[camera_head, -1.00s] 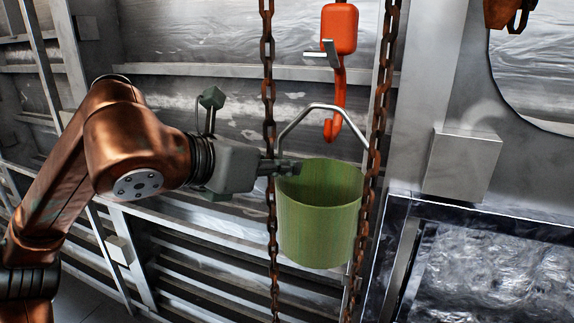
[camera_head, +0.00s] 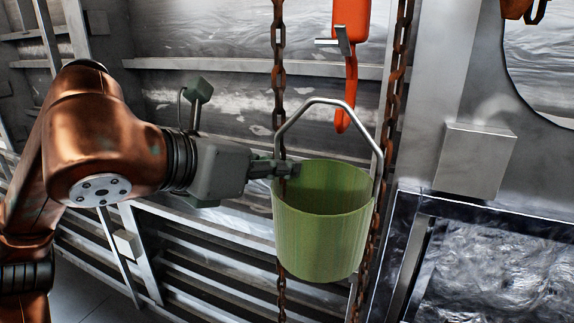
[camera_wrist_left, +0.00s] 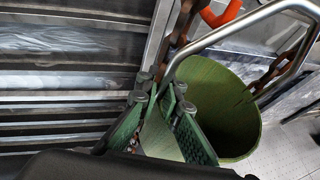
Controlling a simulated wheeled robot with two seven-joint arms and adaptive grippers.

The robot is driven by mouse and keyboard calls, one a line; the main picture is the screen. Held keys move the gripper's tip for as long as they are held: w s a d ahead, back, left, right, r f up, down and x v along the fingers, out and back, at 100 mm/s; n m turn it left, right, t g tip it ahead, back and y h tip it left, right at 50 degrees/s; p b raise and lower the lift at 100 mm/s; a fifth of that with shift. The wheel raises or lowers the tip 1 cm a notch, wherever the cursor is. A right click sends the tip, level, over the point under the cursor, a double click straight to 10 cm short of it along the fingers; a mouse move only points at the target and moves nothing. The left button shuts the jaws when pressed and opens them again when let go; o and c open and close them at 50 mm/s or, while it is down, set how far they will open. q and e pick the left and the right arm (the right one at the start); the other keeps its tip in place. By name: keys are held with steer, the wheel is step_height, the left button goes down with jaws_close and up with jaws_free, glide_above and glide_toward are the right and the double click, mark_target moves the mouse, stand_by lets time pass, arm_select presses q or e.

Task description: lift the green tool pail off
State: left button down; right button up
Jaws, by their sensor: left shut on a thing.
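The green tool pail (camera_head: 320,235) is roughly upright, its grey metal bail (camera_head: 300,116) raised. My left gripper (camera_head: 286,168) comes in from the left and is shut on the pail at its near-left rim, by the foot of the bail. In the left wrist view the fingers (camera_wrist_left: 163,95) meet at the edge of the pail (camera_wrist_left: 228,115). The orange hook (camera_head: 346,95) hangs above and behind the pail; its lower tip shows close to the bail's top. I cannot tell whether they touch. My right gripper is out of view.
Two rusty chains hang beside the pail, one left (camera_head: 279,60) and one right (camera_head: 397,80). A grey box (camera_head: 475,160) is on the right wall above a dark-framed panel (camera_head: 490,275). Slatted metal walling (camera_head: 200,265) lies behind.

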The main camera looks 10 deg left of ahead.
arm_select(q)
steer(key=shift+s+a+r+b, duration=0.15)
steer(key=shift+s+a, duration=0.1)
steer(key=shift+s, duration=0.5)
steer(key=shift+s+a+f+b, duration=0.1)
steer(key=shift+s+a+b, duration=0.1)
steer(key=shift+s, duration=0.5)
